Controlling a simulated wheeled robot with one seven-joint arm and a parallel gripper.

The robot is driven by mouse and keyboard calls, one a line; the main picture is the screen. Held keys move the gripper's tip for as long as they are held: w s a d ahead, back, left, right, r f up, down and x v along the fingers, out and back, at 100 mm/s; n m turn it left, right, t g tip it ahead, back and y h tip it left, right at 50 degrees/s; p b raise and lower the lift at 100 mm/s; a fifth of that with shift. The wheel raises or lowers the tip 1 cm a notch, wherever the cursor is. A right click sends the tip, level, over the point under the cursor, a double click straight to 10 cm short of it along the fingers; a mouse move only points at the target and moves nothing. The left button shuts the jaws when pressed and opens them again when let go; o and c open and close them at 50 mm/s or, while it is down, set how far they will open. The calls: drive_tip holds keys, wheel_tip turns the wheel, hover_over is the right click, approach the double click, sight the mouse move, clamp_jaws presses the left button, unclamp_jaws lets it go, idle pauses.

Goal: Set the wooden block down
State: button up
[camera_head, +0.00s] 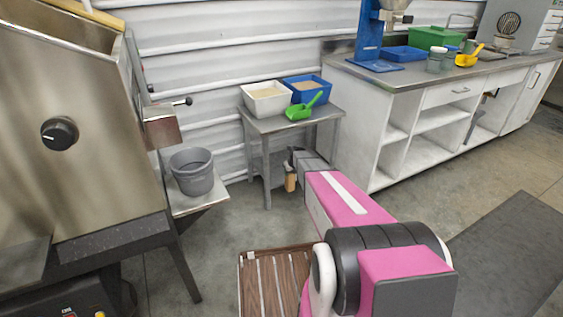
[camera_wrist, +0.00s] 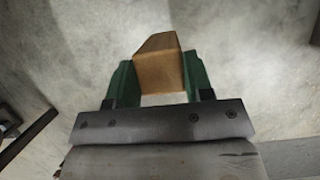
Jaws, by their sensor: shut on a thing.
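The wooden block (camera_wrist: 160,66) is a light brown block between the two green fingers of my gripper (camera_wrist: 158,80) in the wrist view. The gripper is shut on it, and the block sticks out past the fingertips. Bare grey floor shows behind the block. In the head view the wooden block (camera_head: 290,181) is small and hangs at the end of my arm, to the right of the small table's front leg. My gripper (camera_head: 290,168) is partly hidden there by my own arm.
A small grey table (camera_head: 262,124) holds a white bin (camera_head: 267,106), a blue bin (camera_head: 291,96) and a green scoop (camera_head: 304,112). A grey bucket (camera_head: 191,172) stands on a low shelf by the steel hopper (camera_head: 75,130). A wooden slatted platform (camera_head: 243,290) lies in front. A white workbench (camera_head: 403,145) stands right.

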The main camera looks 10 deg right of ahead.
drive_tip(key=w+a, duration=0.2)
drive_tip(key=w, duration=0.5)
drive_tip(key=w+a+f, duration=0.1)
drive_tip(key=w+a, duration=0.1)
drive_tip(key=w, duration=0.6)
drive_tip(key=shift+a+f, duration=0.2)
drive_tip(key=shift+a, duration=0.2)
drive_tip(key=shift+f, duration=0.65)
drive_tip(key=o, duration=1.2)
drive_tip(key=shift+s, duration=0.1)
drive_tip(key=shift+o, duration=0.2)
drive_tip(key=shift+r, duration=0.15)
